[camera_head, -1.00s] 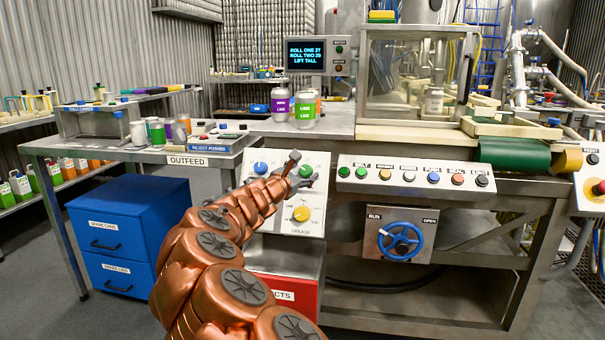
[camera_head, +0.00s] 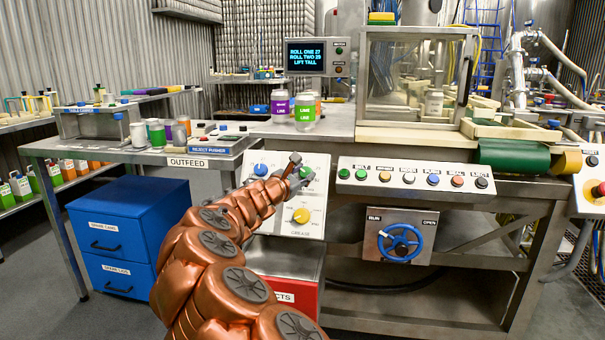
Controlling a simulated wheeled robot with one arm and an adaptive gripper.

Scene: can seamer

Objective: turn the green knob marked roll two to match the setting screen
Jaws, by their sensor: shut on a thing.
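The green knob (camera_head: 306,173) sits at the upper right of a white dial panel (camera_head: 310,222). My gripper (camera_head: 300,174) is at this knob and shut on it, its fingers partly covering it. The knob's pointer and scale marks are too small to read. The setting screen (camera_head: 305,55) stands above at the back and reads "ROLL ONE 27, ROLL TWO 29, LIFT TALL". On the same panel are a blue knob (camera_head: 261,170) at upper left and a yellow knob (camera_head: 301,215) below.
A row of coloured buttons (camera_head: 415,177) lies just right of the panel, with a blue handwheel (camera_head: 400,242) below it. Purple and green cans (camera_head: 305,111) stand on the table above. A red bin (camera_head: 294,296) is under the panel.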

